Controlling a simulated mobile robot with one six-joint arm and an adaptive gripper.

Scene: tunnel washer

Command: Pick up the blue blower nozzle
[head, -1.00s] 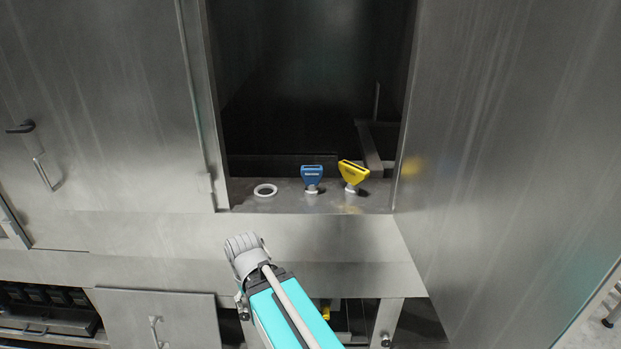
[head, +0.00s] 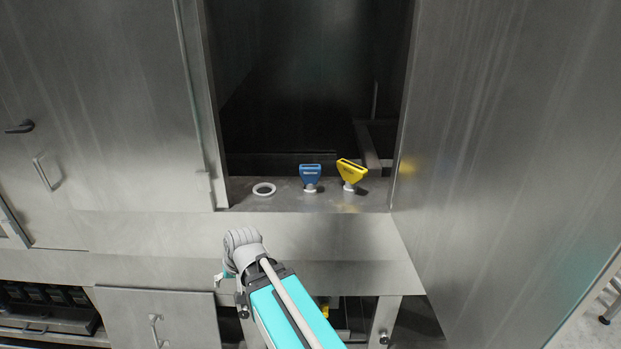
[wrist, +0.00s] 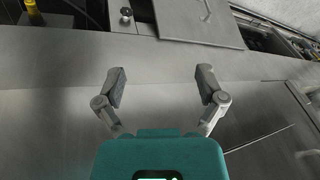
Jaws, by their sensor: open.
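The blue blower nozzle (head: 310,173) stands upright on the sill of the dark opening in the head view, its wide flat end up and a pale collar at its foot. A yellow nozzle (head: 351,171) stands tilted just to its right. An empty white ring (head: 264,189) lies to its left. My gripper is open and empty in the wrist view (wrist: 160,88), its two fingers spread over bare steel. In the head view my arm end is in front of and below the sill, left of the blue nozzle and apart from it; the fingers are mostly hidden there.
Steel walls flank the opening, with a large panel (head: 500,150) close on the right. A steel ledge (head: 310,235) runs below the sill. A cabinet door (head: 160,318) with a handle is at lower left. The space above the nozzles is free.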

